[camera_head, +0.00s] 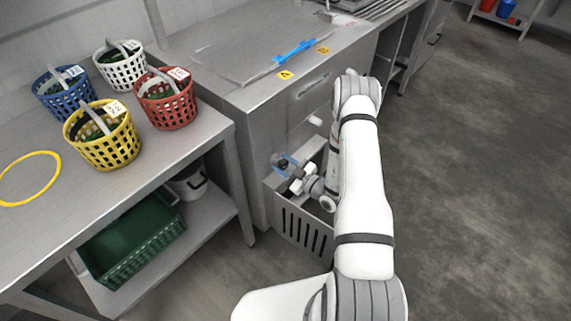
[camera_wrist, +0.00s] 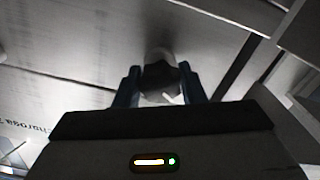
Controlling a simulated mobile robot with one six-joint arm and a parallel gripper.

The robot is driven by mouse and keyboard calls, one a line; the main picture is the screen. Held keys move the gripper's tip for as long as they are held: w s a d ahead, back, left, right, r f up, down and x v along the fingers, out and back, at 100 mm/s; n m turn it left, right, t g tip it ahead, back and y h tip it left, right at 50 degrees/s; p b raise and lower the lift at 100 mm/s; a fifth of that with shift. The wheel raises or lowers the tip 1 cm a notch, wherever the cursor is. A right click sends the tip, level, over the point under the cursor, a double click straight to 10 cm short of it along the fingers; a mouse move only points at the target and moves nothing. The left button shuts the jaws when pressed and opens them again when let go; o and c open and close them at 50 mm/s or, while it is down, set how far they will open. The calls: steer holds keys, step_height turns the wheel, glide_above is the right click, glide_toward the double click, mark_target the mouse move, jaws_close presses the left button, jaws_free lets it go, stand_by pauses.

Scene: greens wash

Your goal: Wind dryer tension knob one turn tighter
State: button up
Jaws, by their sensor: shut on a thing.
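The knob (camera_wrist: 160,78) is a dark, rounded piece with a paler top and a small light mark. It sits between the two blue fingers of my gripper (camera_wrist: 161,90) in the wrist view. My gripper is shut on it, against a pale grey panel. In the head view my gripper (camera_head: 285,162) is low at the cabinet front, above a grey slotted bin. A dark piece shows at its fingers there, but the knob is mostly hidden.
The grey slotted bin (camera_head: 297,230) stands under my gripper, close to my arm. A steel counter (camera_head: 250,95) is above. Yellow (camera_head: 104,150), red (camera_head: 160,112), blue (camera_head: 60,98) and white (camera_head: 120,76) baskets stand on the left table. Floor at right is clear.

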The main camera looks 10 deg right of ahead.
steer(key=shift+w+r, duration=0.15)
steer(key=o, duration=1)
steer(key=v, duration=0.8)
steer(key=shift+a, duration=0.1)
